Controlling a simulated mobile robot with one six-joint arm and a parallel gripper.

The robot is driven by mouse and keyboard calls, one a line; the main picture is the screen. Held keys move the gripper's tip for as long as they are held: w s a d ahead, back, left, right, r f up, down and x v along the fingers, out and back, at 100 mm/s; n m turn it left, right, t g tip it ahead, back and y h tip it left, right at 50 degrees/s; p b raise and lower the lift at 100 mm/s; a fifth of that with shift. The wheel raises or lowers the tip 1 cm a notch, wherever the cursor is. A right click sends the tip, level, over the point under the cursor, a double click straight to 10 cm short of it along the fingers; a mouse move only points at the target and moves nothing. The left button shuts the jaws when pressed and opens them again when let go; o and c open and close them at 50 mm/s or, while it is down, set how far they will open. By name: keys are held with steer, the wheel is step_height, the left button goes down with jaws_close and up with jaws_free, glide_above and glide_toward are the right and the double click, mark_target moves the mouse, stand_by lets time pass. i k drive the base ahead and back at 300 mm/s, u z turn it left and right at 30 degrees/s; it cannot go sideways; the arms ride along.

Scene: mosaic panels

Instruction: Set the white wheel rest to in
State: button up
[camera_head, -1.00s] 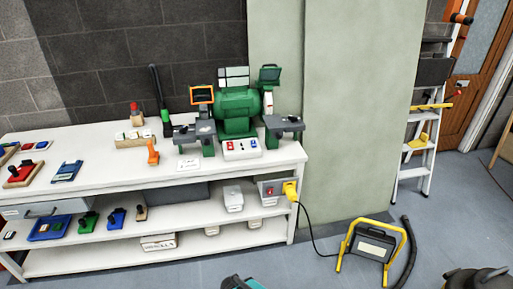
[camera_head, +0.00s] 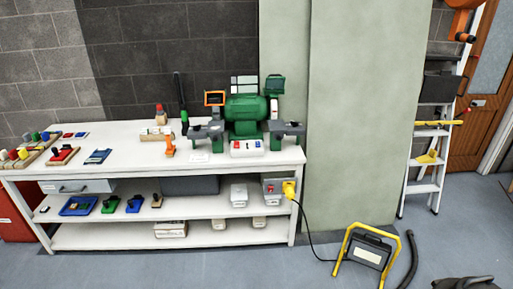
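A green bench grinder (camera_head: 245,112) stands on the right part of a white workbench (camera_head: 130,148). It has a dark grey tool rest on each side, the left rest (camera_head: 207,130) and the right rest (camera_head: 287,128). The left side has an orange-framed eye shield (camera_head: 215,98), the right side a green one (camera_head: 275,85). A pale wheel shows behind the right shield, partly hidden. Which way either rest is set is too small to tell. My gripper is not in view.
An orange-handled tool (camera_head: 170,147) stands on the bench left of the grinder. Lower shelves hold boxes and trays. A yellow-framed work light (camera_head: 368,250) stands on the floor at right, with a cable to the bench. A stepladder (camera_head: 428,165) leans by the door.

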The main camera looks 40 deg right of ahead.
mark_target(278, 127)
steer(key=z, duration=0.15)
steer(key=k, duration=0.1)
steer(key=z, duration=0.15)
steer(key=i, duration=1.1)
steer(key=u, duration=0.3)
steer(key=k, duration=0.85)
steer(key=z, duration=0.15)
steer(key=i, duration=0.4)
steer(key=z, duration=0.05)
